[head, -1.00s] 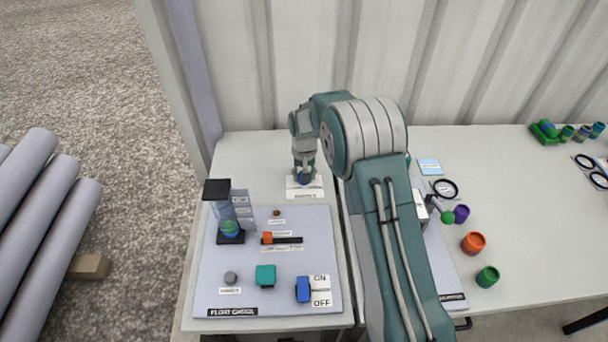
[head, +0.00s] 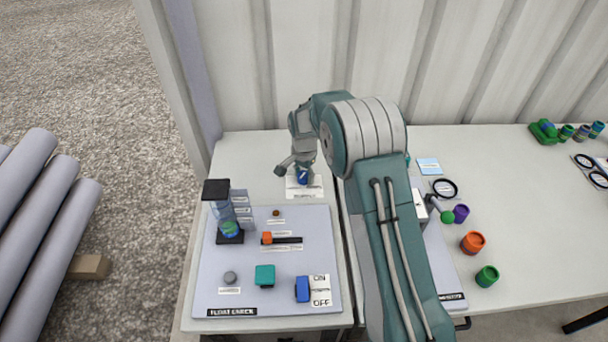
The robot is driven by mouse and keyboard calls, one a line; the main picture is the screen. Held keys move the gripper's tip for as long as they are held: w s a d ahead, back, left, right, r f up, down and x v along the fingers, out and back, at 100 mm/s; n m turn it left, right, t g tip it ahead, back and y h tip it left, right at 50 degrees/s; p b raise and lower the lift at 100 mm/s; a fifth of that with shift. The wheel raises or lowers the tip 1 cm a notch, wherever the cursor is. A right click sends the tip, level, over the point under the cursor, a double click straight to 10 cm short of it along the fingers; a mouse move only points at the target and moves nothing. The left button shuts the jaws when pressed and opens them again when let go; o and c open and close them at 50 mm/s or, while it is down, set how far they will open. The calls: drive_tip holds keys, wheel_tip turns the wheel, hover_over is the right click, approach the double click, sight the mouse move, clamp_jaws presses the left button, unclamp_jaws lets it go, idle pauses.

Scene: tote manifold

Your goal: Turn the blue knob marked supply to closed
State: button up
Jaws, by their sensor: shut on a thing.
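The blue supply knob (head: 303,177) sits on a white labelled plate (head: 304,192) at the back of the table, behind the float check panel. My gripper (head: 301,172) points down over the knob and is shut on it. One finger (head: 282,168) sticks out to the left. The gripper and wrist hide the upper part of the knob. The plate's label is too small to read fully, so the knob's exact angle cannot be told.
The float check panel (head: 210,270) lies in front, with a clear tube gauge (head: 225,212), a teal block (head: 265,275) and a blue switch (head: 302,289). A corrugated wall (head: 300,60) stands close behind. My arm covers the right panel partly. Coloured cups (head: 473,243) stand at right.

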sight(302, 174)
drive_tip(key=shift+s+f+m, duration=0.15)
drive_tip(key=shift+f+m, duration=0.05)
drive_tip(key=shift+m, duration=0.2)
drive_tip(key=shift+a, duration=0.1)
drive_tip(key=o, duration=1.2)
drive_tip(key=shift+c, duration=0.2)
drive_tip(key=shift+r, duration=0.15)
drive_tip(key=shift+r, duration=0.35)
wheel_tip(302, 174, up, 11)
drive_tip(key=shift+w, duration=0.2)
drive_tip(key=shift+a, duration=0.1)
